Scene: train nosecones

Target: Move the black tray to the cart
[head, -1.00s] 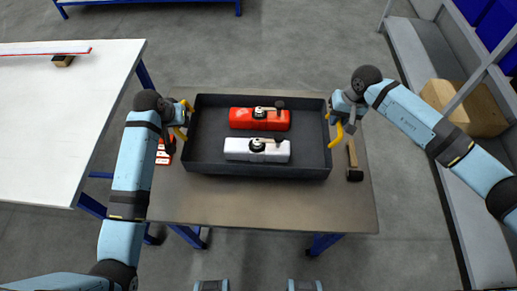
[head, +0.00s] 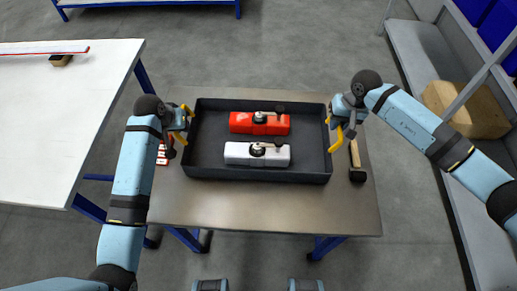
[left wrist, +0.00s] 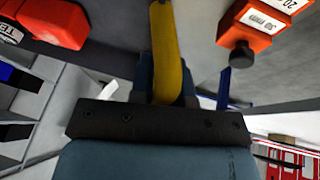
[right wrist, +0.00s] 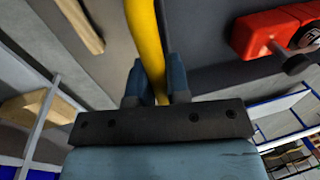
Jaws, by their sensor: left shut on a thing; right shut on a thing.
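The black tray (head: 210,173) sits level over the brown table in the head view, holding a red part (head: 240,122) and a white part (head: 238,152). My left gripper (head: 183,122) is shut on the tray's left wall. My right gripper (head: 334,130) is shut on its right wall. Each wrist view shows a yellow finger, at the left wrist (left wrist: 168,60) and the right wrist (right wrist: 147,45), against the tray's side. Whether the tray's underside touches the table is hidden. I cannot pick out a cart for certain.
The brown table (head: 260,208) is bare in front of the tray. A hammer (head: 356,165) lies right of the tray, and a red-and-white item (head: 162,153) lies left. A white table (head: 60,120) stands left. A rack with a cardboard box (head: 467,110) stands right. Floor is open behind.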

